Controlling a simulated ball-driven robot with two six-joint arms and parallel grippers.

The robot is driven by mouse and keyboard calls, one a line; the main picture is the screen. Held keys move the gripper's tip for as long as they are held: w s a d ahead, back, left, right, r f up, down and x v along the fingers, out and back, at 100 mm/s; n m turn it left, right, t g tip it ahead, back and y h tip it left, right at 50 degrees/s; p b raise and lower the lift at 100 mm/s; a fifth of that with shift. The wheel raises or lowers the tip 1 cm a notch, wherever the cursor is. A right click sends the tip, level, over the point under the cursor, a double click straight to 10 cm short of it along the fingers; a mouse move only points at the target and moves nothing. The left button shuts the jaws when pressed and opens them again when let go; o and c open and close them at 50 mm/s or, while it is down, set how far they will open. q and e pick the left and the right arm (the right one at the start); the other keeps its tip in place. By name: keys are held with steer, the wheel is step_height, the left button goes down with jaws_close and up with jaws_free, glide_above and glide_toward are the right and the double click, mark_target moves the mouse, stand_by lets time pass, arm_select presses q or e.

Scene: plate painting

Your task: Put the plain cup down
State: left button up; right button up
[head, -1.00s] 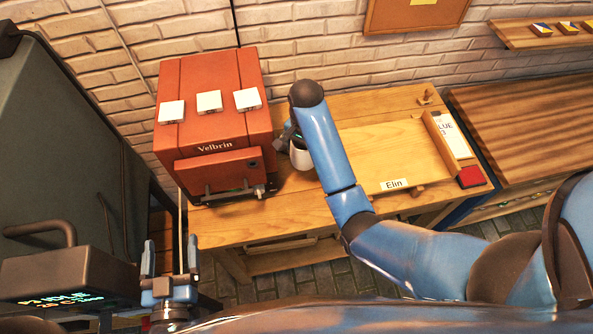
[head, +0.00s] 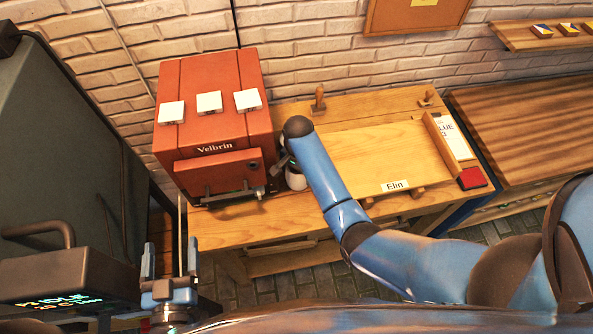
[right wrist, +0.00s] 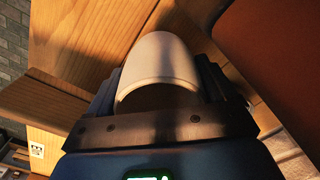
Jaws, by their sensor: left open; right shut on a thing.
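The plain cup (head: 296,181) is white and shows partly behind my right forearm, beside the red machine and over the wooden table. In the right wrist view the cup (right wrist: 165,60) sits between the fingers. My right gripper (head: 287,166) is shut on it and largely hidden by my arm in the head view. I cannot tell whether the cup's base touches the tabletop. My left gripper (head: 169,262) is open and empty at the lower left, fingers pointing up, away from the cup.
The red Velbrin machine (head: 210,120) stands close to the cup's left. The wooden table (head: 235,228) has a board labelled Elin (head: 380,150), a stamp (head: 319,98) at the back and a red pad (head: 472,178) at right. A dark green machine (head: 70,150) fills the left.

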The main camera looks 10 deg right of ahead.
steer(key=shift+a+f, duration=0.15)
steer(key=shift+f, duration=0.05)
steer(key=shift+f, duration=0.15)
steer(key=o, duration=1.1)
step_height(320, 180, up, 11)
steer(key=shift+f, duration=0.1)
steer(key=shift+r, duration=0.65)
steer(key=shift+c, duration=0.9)
steer(key=shift+s, duration=0.15)
